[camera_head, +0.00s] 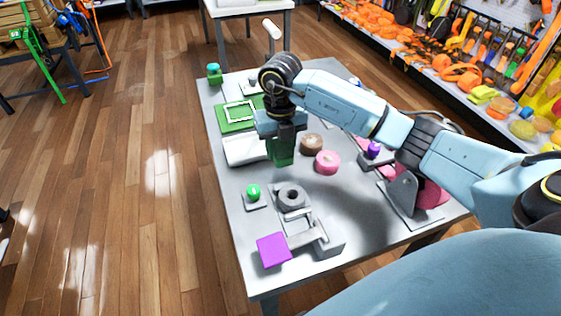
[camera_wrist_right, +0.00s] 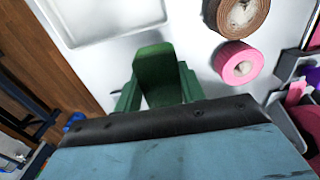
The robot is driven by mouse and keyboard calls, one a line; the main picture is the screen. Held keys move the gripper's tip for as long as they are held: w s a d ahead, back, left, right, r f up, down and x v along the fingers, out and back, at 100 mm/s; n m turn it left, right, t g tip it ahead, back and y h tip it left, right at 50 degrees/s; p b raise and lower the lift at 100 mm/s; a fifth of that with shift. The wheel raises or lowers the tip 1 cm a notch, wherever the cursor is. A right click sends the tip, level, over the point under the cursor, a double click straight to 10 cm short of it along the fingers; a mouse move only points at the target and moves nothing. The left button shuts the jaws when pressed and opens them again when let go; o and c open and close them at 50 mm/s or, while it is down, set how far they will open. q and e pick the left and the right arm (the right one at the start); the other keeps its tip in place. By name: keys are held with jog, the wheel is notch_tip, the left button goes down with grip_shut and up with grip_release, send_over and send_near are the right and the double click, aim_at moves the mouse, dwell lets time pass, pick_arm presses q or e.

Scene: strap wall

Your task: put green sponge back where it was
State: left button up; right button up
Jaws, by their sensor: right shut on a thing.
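The green sponge (camera_head: 283,153) is a dark green block hanging below my right gripper (camera_head: 281,136), whose jaws are shut on it. It also shows in the right wrist view (camera_wrist_right: 156,75), between the jaws. In the head view it is over the grey table, just right of a white tray (camera_head: 242,150). I cannot tell whether its lower end touches the table. My left gripper is not in view.
A brown roll (camera_head: 311,143) and a pink roll (camera_head: 327,162) lie just right of the sponge. A green framed tray (camera_head: 227,121) is behind the white one. In front are a green ball on a base (camera_head: 253,192), a grey ring (camera_head: 292,197) and a purple block (camera_head: 273,250).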

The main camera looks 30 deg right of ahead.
aim_at(280, 160)
jog(key=shift+f, duration=2.25)
jog(key=shift+f+b, duration=0.15)
jog(key=shift+b, duration=0.15)
jog(key=o, duration=0.9)
